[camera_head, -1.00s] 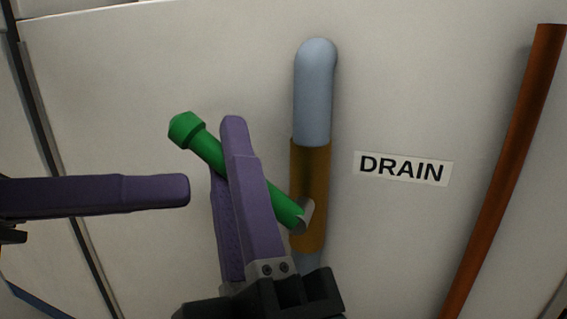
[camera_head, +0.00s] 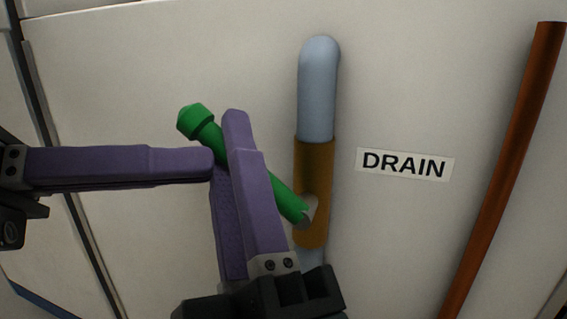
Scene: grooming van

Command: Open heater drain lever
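The drain lever is a green rod with a faceted knob (camera_head: 194,121) at its upper-left end. It slants down right to a pivot on a brass-coloured valve body (camera_head: 313,180) in a grey pipe. A "DRAIN" label (camera_head: 405,164) is right of it.
A copper-coloured pipe (camera_head: 508,165) runs down the right side. The pale panel (camera_head: 440,80) around the valve is otherwise clear.

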